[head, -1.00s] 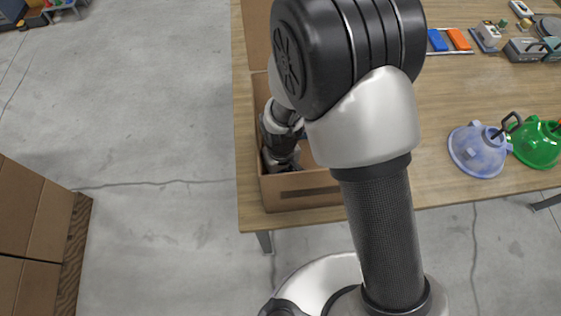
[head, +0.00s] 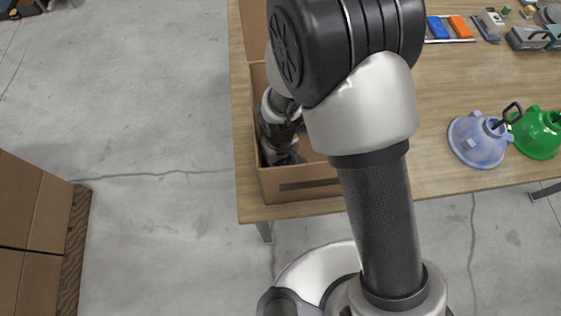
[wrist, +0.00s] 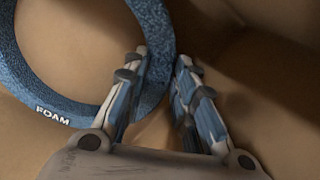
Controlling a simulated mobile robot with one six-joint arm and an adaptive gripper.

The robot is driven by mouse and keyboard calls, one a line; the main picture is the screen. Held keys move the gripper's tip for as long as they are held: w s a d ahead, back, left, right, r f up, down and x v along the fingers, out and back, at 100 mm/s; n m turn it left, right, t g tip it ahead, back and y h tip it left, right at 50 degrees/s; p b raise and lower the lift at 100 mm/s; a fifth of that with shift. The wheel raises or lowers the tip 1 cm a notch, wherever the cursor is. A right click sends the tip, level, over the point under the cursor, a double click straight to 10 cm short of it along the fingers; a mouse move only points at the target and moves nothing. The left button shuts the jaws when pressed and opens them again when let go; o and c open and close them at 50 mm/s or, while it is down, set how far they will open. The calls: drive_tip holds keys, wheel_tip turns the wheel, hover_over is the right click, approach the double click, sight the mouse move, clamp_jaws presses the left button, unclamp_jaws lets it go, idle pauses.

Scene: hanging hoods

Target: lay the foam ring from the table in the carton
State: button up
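The foam ring is a thick blue speckled ring marked FOAM (wrist: 50,116) in the wrist view, its upper part cut off by the frame. My gripper (wrist: 163,62) has one finger inside the ring's hole and the other outside it. The fingers are closed about the ring's band, with little or no gap. The open carton (head: 300,190) stands at the table's front left in the head view. My gripper reaches down into it there, mostly hidden by my arm. Brown cardboard shows behind the ring; whether the ring touches it I cannot tell.
The wooden table (head: 450,110) holds a blue hood (head: 478,143) and a green hood (head: 538,134) at right. Blue and orange blocks (head: 458,27) and small devices sit behind. Stacked boxes (head: 35,215) stand at far left. The floor between is clear.

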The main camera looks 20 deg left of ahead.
drive_tip(key=o, duration=0.4)
drive_tip(key=shift+s+a+r, duration=0.1)
drive_tip(key=shift+a, duration=0.15)
drive_tip(key=shift+r, duration=0.1)
wheel_tip(320, 180, up, 12)
drive_tip(key=shift+d+f, duration=0.1)
